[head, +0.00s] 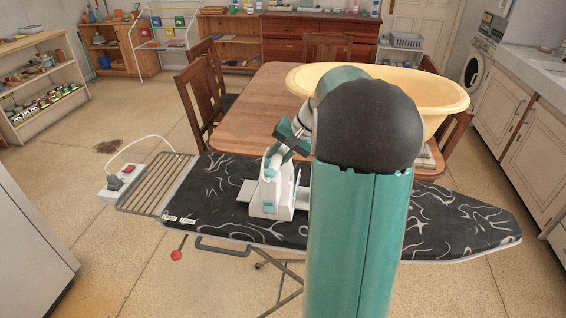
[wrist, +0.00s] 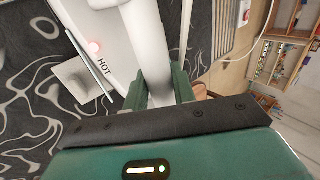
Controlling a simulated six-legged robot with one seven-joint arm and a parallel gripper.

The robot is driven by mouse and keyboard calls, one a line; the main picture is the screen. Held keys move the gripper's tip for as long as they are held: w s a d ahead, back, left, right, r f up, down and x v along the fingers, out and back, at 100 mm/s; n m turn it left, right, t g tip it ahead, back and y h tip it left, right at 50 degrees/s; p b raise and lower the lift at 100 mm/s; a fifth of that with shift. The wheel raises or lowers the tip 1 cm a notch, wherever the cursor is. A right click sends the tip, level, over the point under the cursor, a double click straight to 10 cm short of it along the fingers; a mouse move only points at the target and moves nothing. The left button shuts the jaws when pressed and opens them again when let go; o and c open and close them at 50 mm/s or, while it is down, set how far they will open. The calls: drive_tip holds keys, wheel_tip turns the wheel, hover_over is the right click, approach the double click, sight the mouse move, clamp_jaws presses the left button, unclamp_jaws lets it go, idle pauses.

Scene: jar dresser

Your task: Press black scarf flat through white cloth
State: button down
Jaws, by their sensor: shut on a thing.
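A white iron with teal parts (head: 266,206) stands on the dark ironing board (head: 215,178). My gripper (head: 279,160) is shut on the iron's handle; in the wrist view its green fingers (wrist: 160,92) hug the white handle. In that view the iron (wrist: 120,50) carries the word HOT and a glowing pink light. A pale flat piece, perhaps the white cloth (head: 246,189), shows beside and under the iron; a pale corner also shows in the wrist view (wrist: 72,80). I cannot make out the black scarf against the black, white-swirled cover. My arm hides the board's middle.
A metal rack (head: 160,184) forms the board's left end, beside a white socket box with a cord (head: 118,182). A wooden table (head: 262,105) with a large yellow basin (head: 440,95) stands behind. The board's right end (head: 470,225) is clear.

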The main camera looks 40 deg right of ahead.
drive_tip(key=shift+w+a+r, duration=0.1)
drive_tip(key=shift+w+r, duration=0.15)
drive_tip(key=shift+r, duration=1.45)
drive_tip(key=shift+s+r, duration=0.1)
drive_tip(key=shift+r, duration=0.1)
